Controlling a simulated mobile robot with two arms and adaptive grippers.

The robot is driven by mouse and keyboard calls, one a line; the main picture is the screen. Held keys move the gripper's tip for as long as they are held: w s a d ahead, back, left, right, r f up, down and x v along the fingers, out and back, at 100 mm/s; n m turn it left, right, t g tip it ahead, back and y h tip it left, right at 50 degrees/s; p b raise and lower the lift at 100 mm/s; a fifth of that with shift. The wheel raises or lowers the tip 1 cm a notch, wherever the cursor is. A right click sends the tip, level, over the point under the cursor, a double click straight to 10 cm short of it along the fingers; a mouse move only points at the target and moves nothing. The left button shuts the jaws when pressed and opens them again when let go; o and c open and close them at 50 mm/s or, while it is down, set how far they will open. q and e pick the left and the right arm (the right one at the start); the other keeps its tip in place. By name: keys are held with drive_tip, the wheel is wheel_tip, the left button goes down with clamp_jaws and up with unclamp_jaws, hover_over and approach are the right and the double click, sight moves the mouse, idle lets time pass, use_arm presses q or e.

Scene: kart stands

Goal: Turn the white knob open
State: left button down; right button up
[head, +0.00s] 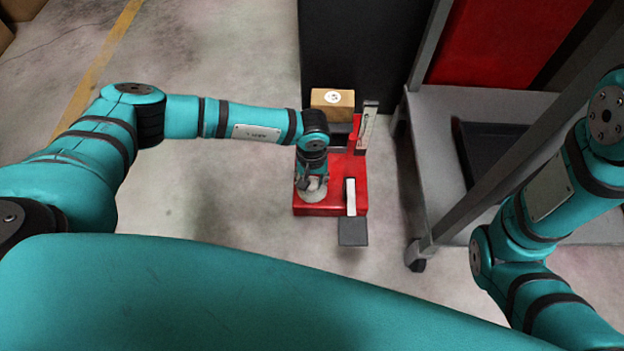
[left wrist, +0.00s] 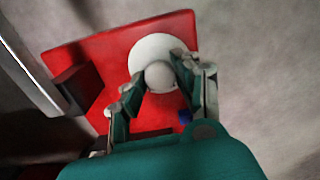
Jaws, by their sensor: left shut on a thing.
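The white knob (left wrist: 159,77) is a rounded ball on a white round disc (left wrist: 150,48), set on a red base (left wrist: 97,42). In the head view the red base (head: 335,211) stands on the floor, and the white disc (head: 311,195) shows at its front left corner. My left gripper (head: 312,183) points down over the disc. In the left wrist view my left gripper (left wrist: 160,85) has one finger on each side of the knob and is shut on it. My right gripper is out of view; only part of the right arm shows.
A white lever (head: 351,197) with a dark pedal (head: 353,231) is at the base's front right. An upright gauge plate (head: 369,128) stands at its back right. A wooden block (head: 332,103) sits behind. A grey cart (head: 431,210) stands close on the right. Floor to the left is clear.

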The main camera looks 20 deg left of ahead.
sight(312, 184)
use_arm(q)
drive_tip(key=shift+s+m, duration=0.1)
drive_tip(key=shift+m, duration=1.5)
drive_tip(key=c, duration=0.9)
unclamp_jaws()
drive_tip(key=shift+c, duration=0.2)
drive_tip(key=shift+r, duration=0.3)
wheel_tip(312, 184, up, 11)
drive_tip(key=shift+r, duration=0.2)
